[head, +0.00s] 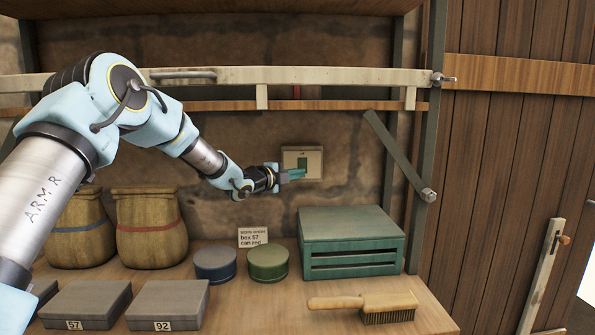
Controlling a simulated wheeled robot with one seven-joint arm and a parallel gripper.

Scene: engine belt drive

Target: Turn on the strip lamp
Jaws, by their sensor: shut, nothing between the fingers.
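A cream switch plate (314,155) with a dark green middle part is fixed to the stone back wall, right of centre. My gripper (298,174) is shut and empty, with its teal fingers pointing right. Its tips overlap the lower left of the plate in the picture; whether they touch it I cannot tell. I cannot make out a lit strip lamp in this view.
A pale bar (330,76) with a grey handle crosses above my gripper. Below on the bench stand a green slatted box (350,228), a green can (267,262), a blue can (215,262), two sacks (150,215), a brush (385,303) and grey boxes (168,300).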

